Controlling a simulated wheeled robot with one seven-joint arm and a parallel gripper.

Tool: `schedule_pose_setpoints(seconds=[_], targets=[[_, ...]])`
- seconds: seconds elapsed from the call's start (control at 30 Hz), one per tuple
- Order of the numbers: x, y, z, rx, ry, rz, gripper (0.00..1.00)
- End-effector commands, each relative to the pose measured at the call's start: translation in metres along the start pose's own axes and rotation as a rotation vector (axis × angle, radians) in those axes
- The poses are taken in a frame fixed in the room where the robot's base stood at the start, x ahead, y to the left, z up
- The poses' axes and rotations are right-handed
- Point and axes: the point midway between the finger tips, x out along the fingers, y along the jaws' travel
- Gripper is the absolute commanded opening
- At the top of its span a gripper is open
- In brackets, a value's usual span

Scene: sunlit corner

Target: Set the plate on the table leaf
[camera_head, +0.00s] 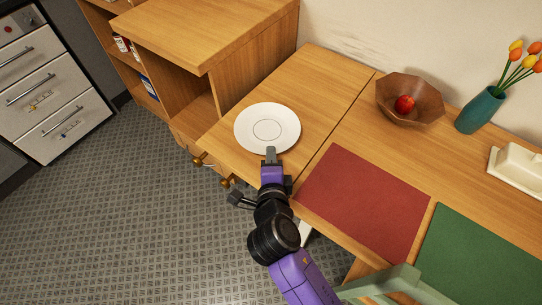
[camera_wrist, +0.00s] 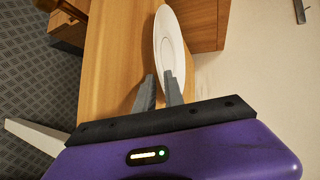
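The white plate (camera_head: 267,115) is over the wooden table leaf (camera_head: 313,85), near its left end in the head view. My gripper (camera_head: 270,152) is at the plate's near rim. In the wrist view the plate (camera_wrist: 168,42) shows nearly edge-on, and its rim runs between the two fingers of my gripper (camera_wrist: 159,85), which are close together on it. The leaf (camera_wrist: 115,55) lies on the lower side of the plate. I cannot tell whether the plate's underside touches the leaf. The fingertips cover a small part of the rim.
A wooden cabinet (camera_head: 215,30) stands behind the leaf to the left. A brown bowl (camera_head: 418,112) with a red apple (camera_head: 404,104), a teal vase (camera_head: 481,110), a red mat (camera_head: 367,200) and a green mat (camera_head: 480,255) are on the table to the right. A green chair (camera_head: 400,285) stands in front.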

Motion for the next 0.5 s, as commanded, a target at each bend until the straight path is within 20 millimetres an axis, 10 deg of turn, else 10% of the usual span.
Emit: schedule_pose_setpoints(seconds=[0.5], targets=[[-0.04,0.001,0.0,0.0,-0.002,0.0,0.13]])
